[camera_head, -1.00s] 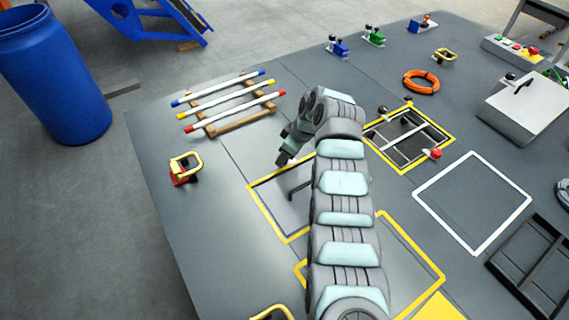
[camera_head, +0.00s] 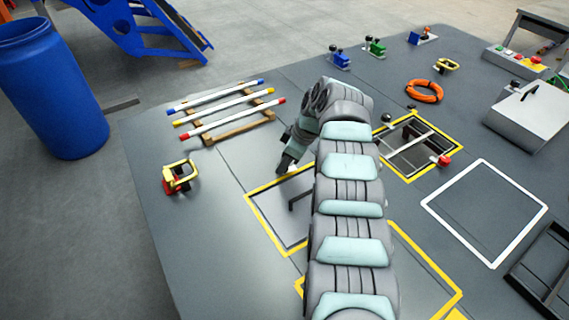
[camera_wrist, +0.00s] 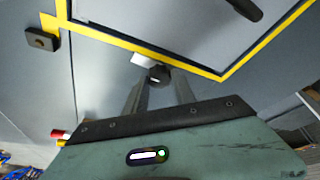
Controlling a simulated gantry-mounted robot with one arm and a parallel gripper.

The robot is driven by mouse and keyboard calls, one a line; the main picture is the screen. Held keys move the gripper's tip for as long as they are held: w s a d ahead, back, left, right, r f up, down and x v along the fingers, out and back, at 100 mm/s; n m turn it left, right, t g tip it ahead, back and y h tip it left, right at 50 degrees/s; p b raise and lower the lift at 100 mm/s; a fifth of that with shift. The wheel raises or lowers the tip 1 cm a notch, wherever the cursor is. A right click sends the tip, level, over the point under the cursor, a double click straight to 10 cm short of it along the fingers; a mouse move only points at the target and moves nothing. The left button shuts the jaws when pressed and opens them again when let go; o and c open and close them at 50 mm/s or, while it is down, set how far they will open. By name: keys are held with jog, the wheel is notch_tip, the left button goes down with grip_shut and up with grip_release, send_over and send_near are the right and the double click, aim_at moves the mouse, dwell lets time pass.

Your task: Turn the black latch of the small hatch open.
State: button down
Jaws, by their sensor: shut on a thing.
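The small hatch, a grey panel in a yellow outline (camera_head: 268,222), lies left of my arm in the head view. In the wrist view its panel (camera_wrist: 165,22) and dark bar handle (camera_wrist: 246,8) fill the top. The black latch (camera_wrist: 157,76) is at the hatch's yellow edge, beside a small pale block. My gripper (camera_wrist: 158,84) has its two grey fingers around the latch, one on each side, shut on it. In the head view my gripper (camera_head: 285,167) is at the hatch's far edge and the latch cannot be made out.
A rack of striped rods (camera_head: 228,110) lies beyond the gripper. A yellow-and-red clamp-like part (camera_head: 178,177) is at left. An open framed hatch (camera_head: 420,150) with a red knob is right of my arm. A dark block (camera_wrist: 42,39) sits near the hatch corner.

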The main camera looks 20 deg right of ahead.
jog(key=shift+f, duration=0.1)
jog(key=c, duration=1)
grip_release()
jog(key=shift+c, duration=0.2)
jog(key=shift+p+v, duration=0.35)
jog(key=shift+v, duration=0.55)
jog(key=p+v, duration=0.1)
jog(key=v, duration=0.8)
jog(key=shift+p, duration=0.4)
jog(key=shift+d, duration=0.1)
